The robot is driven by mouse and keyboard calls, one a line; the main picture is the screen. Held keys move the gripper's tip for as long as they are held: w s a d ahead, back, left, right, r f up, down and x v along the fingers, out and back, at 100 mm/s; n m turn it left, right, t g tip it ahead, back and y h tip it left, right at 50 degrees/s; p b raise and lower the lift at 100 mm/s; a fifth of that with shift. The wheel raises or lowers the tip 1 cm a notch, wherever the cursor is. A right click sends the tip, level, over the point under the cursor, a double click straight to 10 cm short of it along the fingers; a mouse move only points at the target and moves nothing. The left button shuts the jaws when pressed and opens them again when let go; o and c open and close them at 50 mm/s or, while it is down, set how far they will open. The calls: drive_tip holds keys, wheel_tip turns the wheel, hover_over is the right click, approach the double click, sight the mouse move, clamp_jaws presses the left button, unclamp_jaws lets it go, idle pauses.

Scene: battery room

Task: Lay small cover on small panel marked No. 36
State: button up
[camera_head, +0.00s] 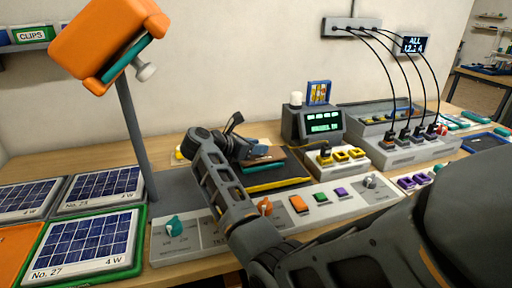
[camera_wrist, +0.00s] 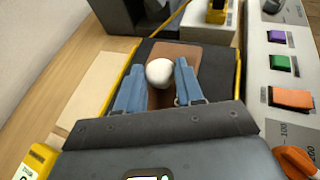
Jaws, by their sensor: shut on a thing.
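My gripper (camera_head: 258,160) is over the dark, yellow-edged mat (camera_head: 280,184) in the middle of the bench. In the wrist view its two blue fingers (camera_wrist: 159,80) are shut on a round white knob (camera_wrist: 159,71). Under the knob is a brown plate (camera_wrist: 172,52), which seems to be the small cover. It lies over the dark mat, but I cannot tell whether it touches it. I read no No. 36 label in either view. The nearest solar panel (camera_head: 88,246) reads No. 27 and sits in a green frame at the left.
A control strip (camera_head: 330,202) with coloured buttons and knobs runs along the front. An orange lamp head (camera_head: 105,40) on a grey post stands at the left. A dark meter box (camera_head: 313,122) and a cabled grey unit (camera_head: 415,150) stand behind. More solar panels (camera_head: 102,188) lie at the left.

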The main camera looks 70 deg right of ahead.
drive_tip(key=shift+f, duration=0.55)
drive_tip(key=shift+f, duration=0.2)
drive_tip(key=o, duration=1.1)
drive_tip(key=shift+r, duration=0.1)
drive_tip(key=shift+r, duration=0.15)
drive_tip(key=b+v, duration=0.2)
drive_tip(key=v, duration=1)
drive_tip(key=shift+b, duration=0.35)
